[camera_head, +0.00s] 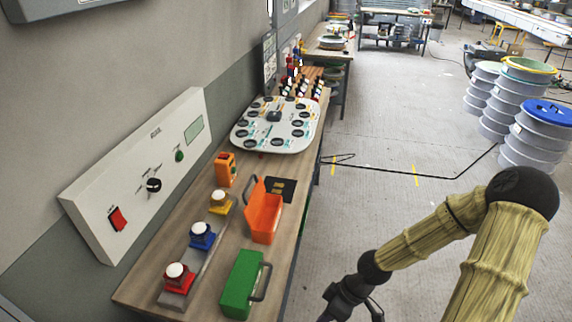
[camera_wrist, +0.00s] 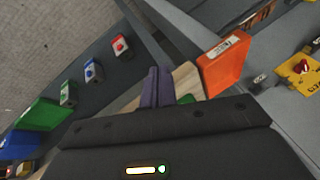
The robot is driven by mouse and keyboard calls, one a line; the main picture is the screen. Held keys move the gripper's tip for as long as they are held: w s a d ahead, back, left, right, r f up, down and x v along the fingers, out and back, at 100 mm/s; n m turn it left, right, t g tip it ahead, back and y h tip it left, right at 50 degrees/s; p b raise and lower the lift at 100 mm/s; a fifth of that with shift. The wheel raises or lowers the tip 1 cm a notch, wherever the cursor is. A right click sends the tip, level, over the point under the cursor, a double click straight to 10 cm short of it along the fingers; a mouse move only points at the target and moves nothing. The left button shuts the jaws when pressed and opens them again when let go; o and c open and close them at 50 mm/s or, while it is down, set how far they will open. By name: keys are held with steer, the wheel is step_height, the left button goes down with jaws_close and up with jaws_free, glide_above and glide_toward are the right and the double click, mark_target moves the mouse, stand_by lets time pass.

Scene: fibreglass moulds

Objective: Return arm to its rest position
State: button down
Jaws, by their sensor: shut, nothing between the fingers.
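My arm reaches in from the lower right in the head view, over the floor to the right of the workbench (camera_head: 205,262). My gripper (camera_wrist: 158,84) shows in the wrist view with its two dark fingers together and nothing between them. In the head view the arm's dark end is partly cut off by the bottom edge, and its fingertips cannot be made out. The arm's end is apart from the green box (camera_head: 240,284) and the orange box (camera_head: 263,212) on the bench. An orange box (camera_wrist: 224,64) also shows beyond the fingers in the wrist view.
A row of red, blue and yellow push buttons (camera_head: 201,236) stands along the bench by a wall control panel (camera_head: 150,172). A white round-cornered board (camera_head: 274,125) lies farther back. Stacked grey drums (camera_head: 538,138) stand at the right.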

steer(key=d+r+m+t+h, duration=0.2)
steer(key=r+m, duration=0.4)
steer(key=r, duration=0.3)
steer(key=d+r+m+t+h, duration=0.2)
steer(key=r+m, duration=0.4)
steer(key=r, duration=0.3)
steer(key=shift+w+d+h, duration=0.25)
steer(key=shift+d+h, duration=0.5)
steer(key=shift+h, duration=0.05)
